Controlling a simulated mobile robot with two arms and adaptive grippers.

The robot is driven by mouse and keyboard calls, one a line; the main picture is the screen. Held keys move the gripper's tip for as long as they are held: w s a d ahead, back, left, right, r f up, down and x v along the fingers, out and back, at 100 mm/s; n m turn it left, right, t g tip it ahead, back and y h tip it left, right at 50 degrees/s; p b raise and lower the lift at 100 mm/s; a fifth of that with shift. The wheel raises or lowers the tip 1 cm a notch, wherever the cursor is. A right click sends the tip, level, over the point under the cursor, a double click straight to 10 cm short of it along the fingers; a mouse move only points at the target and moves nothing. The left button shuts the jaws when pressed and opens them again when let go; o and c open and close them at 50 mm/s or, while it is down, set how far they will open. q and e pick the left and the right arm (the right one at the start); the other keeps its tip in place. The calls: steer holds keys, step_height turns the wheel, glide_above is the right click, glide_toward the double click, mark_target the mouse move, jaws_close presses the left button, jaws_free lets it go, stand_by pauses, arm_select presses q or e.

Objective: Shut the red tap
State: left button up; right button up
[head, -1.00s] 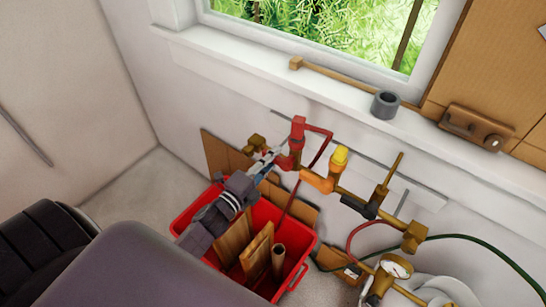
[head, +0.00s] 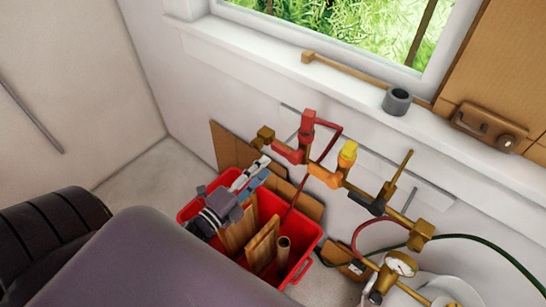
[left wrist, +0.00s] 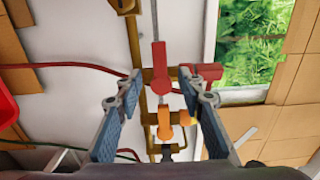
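My left gripper (head: 262,170) is open and empty over the red bin, a short way left of and below the tap. In the left wrist view its two blue-padded fingers (left wrist: 163,88) stand well apart. My right gripper is not in view.
A red bin (head: 305,265) with wooden pieces stands below. A pressure gauge (head: 401,266) and hoses are at lower right.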

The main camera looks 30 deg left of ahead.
arm_select(q)
steer(key=shift+s+a, duration=0.2)
steer(key=shift+s, duration=1.1)
